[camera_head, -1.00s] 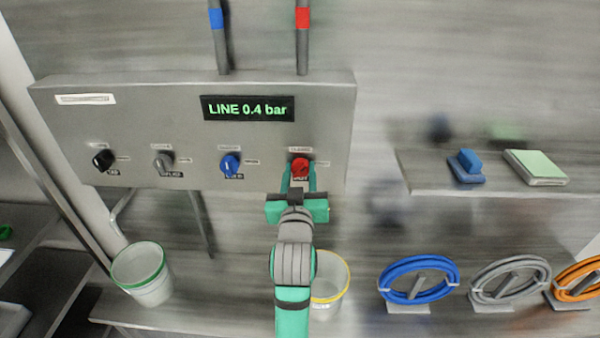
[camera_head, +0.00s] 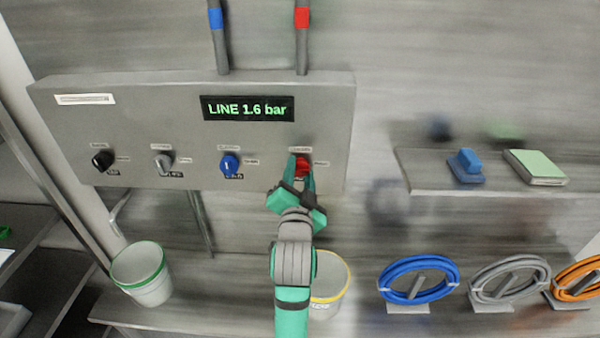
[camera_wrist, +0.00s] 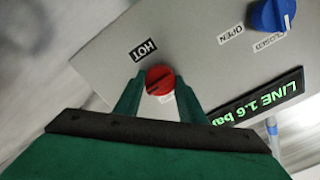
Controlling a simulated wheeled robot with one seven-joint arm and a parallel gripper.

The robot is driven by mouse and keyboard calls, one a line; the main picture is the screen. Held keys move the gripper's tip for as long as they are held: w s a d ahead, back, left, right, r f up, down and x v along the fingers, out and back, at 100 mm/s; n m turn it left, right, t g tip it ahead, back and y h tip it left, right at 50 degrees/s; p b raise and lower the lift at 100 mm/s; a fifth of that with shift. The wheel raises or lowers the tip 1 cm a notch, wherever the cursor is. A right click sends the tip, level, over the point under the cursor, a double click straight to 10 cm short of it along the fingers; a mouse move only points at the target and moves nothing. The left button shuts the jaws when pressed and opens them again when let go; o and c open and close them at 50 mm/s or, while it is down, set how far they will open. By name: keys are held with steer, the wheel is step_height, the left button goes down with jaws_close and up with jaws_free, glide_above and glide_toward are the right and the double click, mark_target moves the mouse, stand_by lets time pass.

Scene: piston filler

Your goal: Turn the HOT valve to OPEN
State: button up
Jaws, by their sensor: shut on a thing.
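The red valve knob (camera_head: 301,167) is at the right end of the grey panel (camera_head: 130,100). In the wrist view the red knob (camera_wrist: 159,80) is beside a black HOT label (camera_wrist: 144,50). My gripper (camera_head: 302,178) is shut on the red knob, one green finger on each side, and its body is tilted in the head view. The green fingers (camera_wrist: 158,98) also flank the knob in the wrist view. The display (camera_head: 248,108) reads LINE 1.6 bar. The small labels by the red knob are partly hidden or too blurred to read.
A blue knob (camera_head: 229,165), a grey knob (camera_head: 163,162) and a black knob (camera_head: 102,160) sit left on the panel. Below are a green-rimmed bucket (camera_head: 143,275) and a yellow-rimmed bucket (camera_head: 331,283). A shelf (camera_head: 425,180) and coiled hoses (camera_head: 420,262) are at the right.

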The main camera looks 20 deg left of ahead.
steer(key=shift+f+m, duration=0.1)
steer(key=shift+m, duration=0.4)
steer(key=o, duration=1)
steer(key=shift+o, duration=0.2)
steer(key=shift+s, duration=0.1)
